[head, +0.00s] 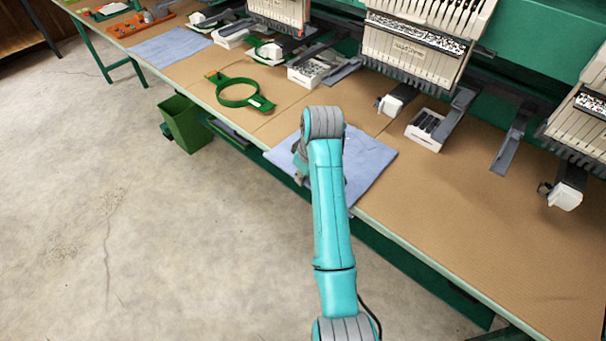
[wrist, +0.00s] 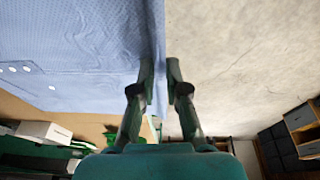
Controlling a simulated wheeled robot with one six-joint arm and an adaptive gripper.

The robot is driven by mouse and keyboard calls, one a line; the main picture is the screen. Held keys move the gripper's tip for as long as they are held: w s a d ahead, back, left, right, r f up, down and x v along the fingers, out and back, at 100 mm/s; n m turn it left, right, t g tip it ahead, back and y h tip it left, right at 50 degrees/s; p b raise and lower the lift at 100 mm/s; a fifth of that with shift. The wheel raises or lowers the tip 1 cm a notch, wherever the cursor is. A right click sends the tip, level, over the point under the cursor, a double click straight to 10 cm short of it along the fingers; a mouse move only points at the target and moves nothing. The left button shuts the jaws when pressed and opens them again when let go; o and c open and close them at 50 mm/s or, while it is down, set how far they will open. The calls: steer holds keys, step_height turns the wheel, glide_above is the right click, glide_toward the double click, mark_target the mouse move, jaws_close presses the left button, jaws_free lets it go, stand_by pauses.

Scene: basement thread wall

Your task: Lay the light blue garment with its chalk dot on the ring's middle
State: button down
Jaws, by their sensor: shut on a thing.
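The light blue garment (head: 372,165) lies on the brown table at its front edge, partly hidden by my arm. It also shows in the wrist view (wrist: 85,40), with several small white dots near its left side; I cannot tell which, if any, is the chalk dot. My gripper (wrist: 160,76) is shut on the garment's edge, with the cloth between its two fingers. In the head view my arm mostly hides the gripper. The green ring (head: 219,91) lies flat on the table, left of and behind the garment, apart from it.
Embroidery machines (head: 415,50) stand along the back of the table, with small white boxes (head: 308,72) before them. Another light blue cloth (head: 170,47) lies at the far left. A green bin (head: 187,122) hangs below the front edge.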

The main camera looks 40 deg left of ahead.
steer(key=c, duration=1.1)
jaws_free()
